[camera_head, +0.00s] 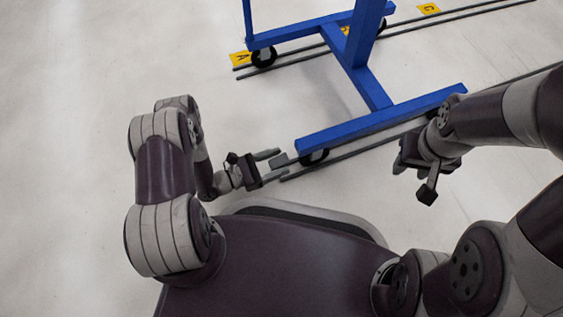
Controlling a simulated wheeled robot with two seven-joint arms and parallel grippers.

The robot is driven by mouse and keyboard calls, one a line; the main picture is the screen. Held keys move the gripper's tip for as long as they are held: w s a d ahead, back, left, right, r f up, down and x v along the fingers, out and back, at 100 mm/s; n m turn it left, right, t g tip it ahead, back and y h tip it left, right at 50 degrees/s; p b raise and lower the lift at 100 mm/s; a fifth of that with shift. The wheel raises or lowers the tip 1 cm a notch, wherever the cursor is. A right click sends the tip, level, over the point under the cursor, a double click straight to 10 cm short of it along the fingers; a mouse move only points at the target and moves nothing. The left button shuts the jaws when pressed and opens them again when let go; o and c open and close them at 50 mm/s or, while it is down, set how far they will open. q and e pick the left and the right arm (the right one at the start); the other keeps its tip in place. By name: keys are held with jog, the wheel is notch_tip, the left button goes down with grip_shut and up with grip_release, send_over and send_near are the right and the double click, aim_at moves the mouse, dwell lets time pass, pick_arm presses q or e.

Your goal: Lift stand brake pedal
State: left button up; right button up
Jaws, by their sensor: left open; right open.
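The blue stand (372,128) rests on wheels along floor rails at the upper middle. A dark wheel (315,157) shows under the near end of its front beam. A small grey plate, which looks like the brake pedal (279,159), sticks out left of this wheel. My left gripper (281,164) is open, with its fingers pointing right at the plate. The plate appears to lie between or just above the fingertips; I cannot tell whether they touch. My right gripper (413,178) is open and empty, below the right part of the front beam.
Dark rails (350,147) run along the pale floor (70,140) under the stand. Another wheel (263,57) stands at the far left corner beside a yellow floor label (240,59). A second label (429,9) lies at the top right. The floor at left is clear.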

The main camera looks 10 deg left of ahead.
pick_arm(q)
jog(key=shift+x, duration=0.95)
